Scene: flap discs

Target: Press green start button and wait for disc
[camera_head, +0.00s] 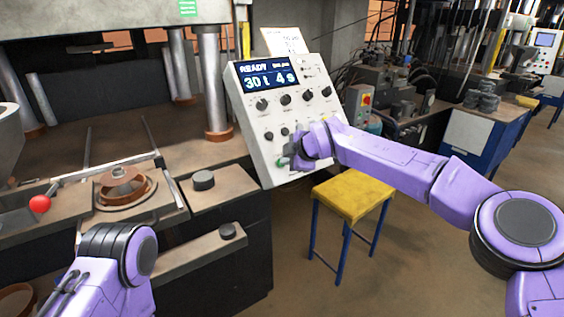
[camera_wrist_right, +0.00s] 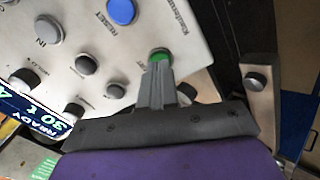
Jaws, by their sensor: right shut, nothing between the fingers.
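The control panel (camera_head: 262,125) is a light tilted box whose screen (camera_head: 267,75) reads READY, 30 t and 4 s. The green button (camera_head: 281,162) is low on the panel, beside my right gripper (camera_head: 293,160). In the right wrist view, the green button (camera_wrist_right: 160,54) lies right at the fingertips of my right gripper (camera_wrist_right: 156,70). The fingers are shut with nothing between them; I cannot tell whether they touch or press it. My left arm shows at the lower left, but its gripper is not in view. A brown ring-shaped mould (camera_head: 126,190) sits on the press bed.
A blue button (camera_wrist_right: 122,11) and several black knobs are near the green one. A yellow stool (camera_head: 352,193) stands below the panel. Steel press columns (camera_head: 212,85) rise behind the bed. A red-knobbed lever (camera_head: 40,204) is at the left.

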